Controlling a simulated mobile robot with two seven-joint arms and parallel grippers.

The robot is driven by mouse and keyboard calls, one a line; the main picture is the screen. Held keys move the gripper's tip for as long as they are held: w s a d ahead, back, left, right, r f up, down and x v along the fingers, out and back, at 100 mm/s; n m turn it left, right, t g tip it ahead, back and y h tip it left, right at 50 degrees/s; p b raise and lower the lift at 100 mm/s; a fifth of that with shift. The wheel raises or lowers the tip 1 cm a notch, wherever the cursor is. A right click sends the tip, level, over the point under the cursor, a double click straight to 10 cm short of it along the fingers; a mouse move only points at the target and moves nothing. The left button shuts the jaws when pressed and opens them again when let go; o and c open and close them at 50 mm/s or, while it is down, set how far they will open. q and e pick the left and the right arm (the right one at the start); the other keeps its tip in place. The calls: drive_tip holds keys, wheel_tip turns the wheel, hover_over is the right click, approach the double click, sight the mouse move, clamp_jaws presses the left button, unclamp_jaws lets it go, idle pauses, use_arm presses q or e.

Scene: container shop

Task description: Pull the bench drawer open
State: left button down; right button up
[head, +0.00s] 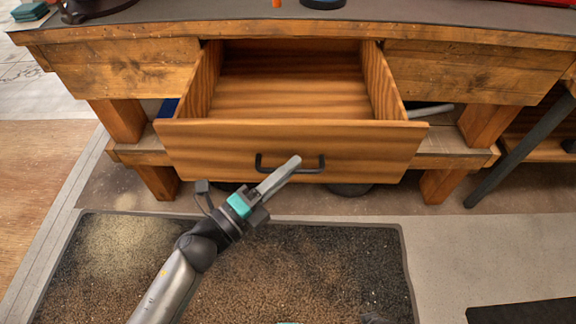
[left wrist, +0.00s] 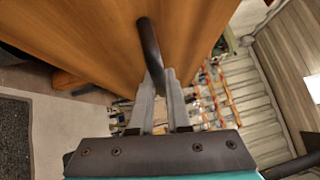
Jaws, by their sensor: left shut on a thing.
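The wooden bench drawer (head: 210,150) is pulled well out of the bench (head: 130,72), and its empty inside shows in the head view. A black bar handle (head: 319,169) is fixed on the drawer front. My left gripper (head: 294,163) is at the handle's middle and shut on it. In the left wrist view the two fingers (left wrist: 160,90) close around the dark handle (left wrist: 149,45), with the wooden drawer front (left wrist: 100,35) behind.
A brown speckled mat (head: 300,270) lies on the floor in front of the bench. Wooden bench legs (head: 440,186) stand on both sides of the drawer. A dark metal leg (head: 520,150) slants at the right. The drawer front has clear floor before it.

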use_arm(q)
drive_tip(key=c, duration=0.9)
unclamp_jaws()
drive_tip(key=p+v, duration=0.1)
drive_tip(key=v, duration=1.4)
drive_tip(key=shift+s+f, duration=0.1)
drive_tip(key=shift+s, duration=0.05)
use_arm(e)
drive_tip(key=shift+s+d+f, duration=0.55)
drive_tip(key=shift+s+d, duration=0.05)
drive_tip(key=shift+s, duration=0.05)
